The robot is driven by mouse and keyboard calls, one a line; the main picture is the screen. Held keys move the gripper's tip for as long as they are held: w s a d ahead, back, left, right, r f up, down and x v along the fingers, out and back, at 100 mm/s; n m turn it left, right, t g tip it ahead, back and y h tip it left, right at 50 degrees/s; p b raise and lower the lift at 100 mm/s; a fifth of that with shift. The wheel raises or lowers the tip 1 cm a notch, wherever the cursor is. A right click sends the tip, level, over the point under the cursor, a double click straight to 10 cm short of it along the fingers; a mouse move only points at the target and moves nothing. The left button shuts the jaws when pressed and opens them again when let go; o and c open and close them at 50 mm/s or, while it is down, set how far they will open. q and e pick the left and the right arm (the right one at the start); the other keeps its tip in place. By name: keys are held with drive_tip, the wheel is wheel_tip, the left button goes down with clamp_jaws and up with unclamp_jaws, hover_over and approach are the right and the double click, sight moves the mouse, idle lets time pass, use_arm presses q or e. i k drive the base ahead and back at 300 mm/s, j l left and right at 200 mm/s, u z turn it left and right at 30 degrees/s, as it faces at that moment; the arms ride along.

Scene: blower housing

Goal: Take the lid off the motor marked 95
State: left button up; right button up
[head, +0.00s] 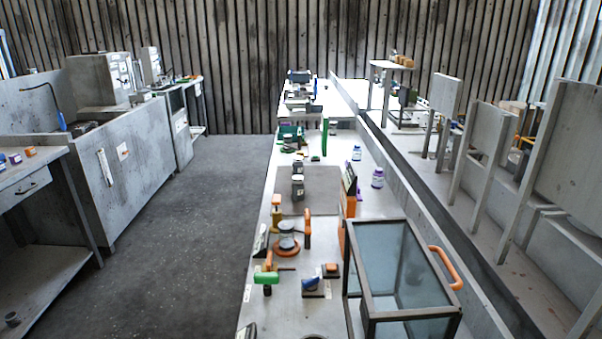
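No marking 95 can be read in the head view, and I cannot tell which thing is the motor. A grey cylindrical part (287,237) stands on an orange round base on the long workbench (262,315). Neither of my grippers is in view.
A dark-framed glass box (385,252) with an orange handle (446,268) fills the bench's near right. Small tools, including a green-handled one (265,276), lie at the near left. The floor (195,220) left of the bench is clear.

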sight(298, 190)
drive_tip(key=k+j, duration=0.1)
drive_tip(key=j+z, duration=0.15)
drive_tip(key=j, duration=0.35)
drive_tip(key=k+j+z, duration=0.15)
drive_tip(key=j, duration=0.3)
drive_tip(key=j+z, duration=0.15)
drive_tip(key=j, duration=0.35)
drive_tip(key=k+j+z, duration=0.1)
drive_tip(key=j, duration=0.35)
drive_tip(key=k+j+z, duration=0.15)
drive_tip(key=j, duration=0.3)
drive_tip(key=i+j+z, duration=0.25)
drive_tip(key=i+j, duration=0.2)
drive_tip(key=i+j+z, duration=0.15)
drive_tip(key=j, duration=0.3)
drive_tip(key=i+j+z, duration=0.25)
drive_tip(key=j, duration=0.4)
drive_tip(key=i+j+z, duration=0.15)
drive_tip(key=j, duration=0.25)
drive_tip(key=i, duration=0.1)
